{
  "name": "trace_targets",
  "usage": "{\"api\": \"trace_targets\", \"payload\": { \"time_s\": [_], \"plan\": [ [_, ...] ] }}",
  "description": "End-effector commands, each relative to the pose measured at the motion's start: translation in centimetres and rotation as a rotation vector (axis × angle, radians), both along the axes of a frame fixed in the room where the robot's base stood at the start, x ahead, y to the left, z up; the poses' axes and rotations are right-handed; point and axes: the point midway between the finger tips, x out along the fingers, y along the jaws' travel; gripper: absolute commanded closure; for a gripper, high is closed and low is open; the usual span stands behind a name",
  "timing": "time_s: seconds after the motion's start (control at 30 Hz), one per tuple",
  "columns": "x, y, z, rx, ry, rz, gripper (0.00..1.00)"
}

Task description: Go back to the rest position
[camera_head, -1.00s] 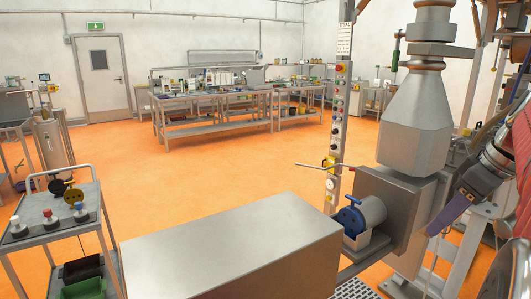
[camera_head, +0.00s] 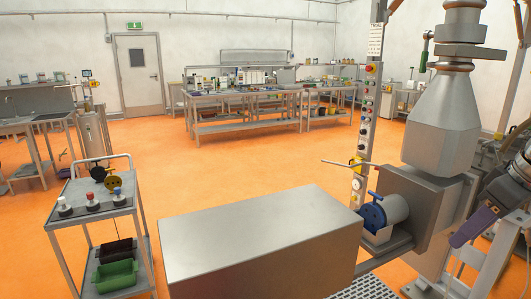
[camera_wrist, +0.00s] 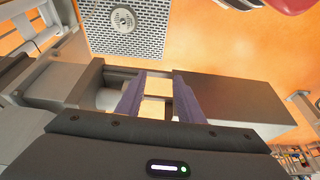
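My gripper (camera_wrist: 158,92) shows in the wrist view with its two purple fingers apart. Orange floor and part of a grey metal frame show through the gap, and nothing is held. In the head view my gripper (camera_head: 472,228) is at the right edge, tilted down and to the left. It appears right of the blue handwheel (camera_head: 374,214) and the grey machine housing (camera_head: 430,205), and the frames do not show any contact. Much of my arm is cut off by the picture edge.
A large grey metal box (camera_head: 262,240) stands in front. A trolley (camera_head: 92,215) with knobs and bins is at the left. A control post (camera_head: 367,120) stands by the machine. A perforated plate (camera_wrist: 125,32) lies on the floor. The orange floor (camera_head: 230,165) beyond is clear.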

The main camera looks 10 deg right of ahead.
Motion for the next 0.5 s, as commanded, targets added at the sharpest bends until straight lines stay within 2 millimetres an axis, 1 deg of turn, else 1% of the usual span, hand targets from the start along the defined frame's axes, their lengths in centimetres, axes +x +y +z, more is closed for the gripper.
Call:
{"api": "trace_targets", "payload": {
  "time_s": [0.27, 0.37, 0.47, 0.5],
  "plan": [
    [1.0, 3.6, -0.9, -0.005, 0.016, -0.033, 0.66],
    [1.4, 5.6, -1.4, -0.01, 0.024, -0.048, 0.66],
    [1.7, 8.1, -2.1, -0.016, 0.029, -0.07, 0.66],
    [1.8, 9.2, -2.5, -0.018, 0.031, -0.079, 0.66]
  ]
}}
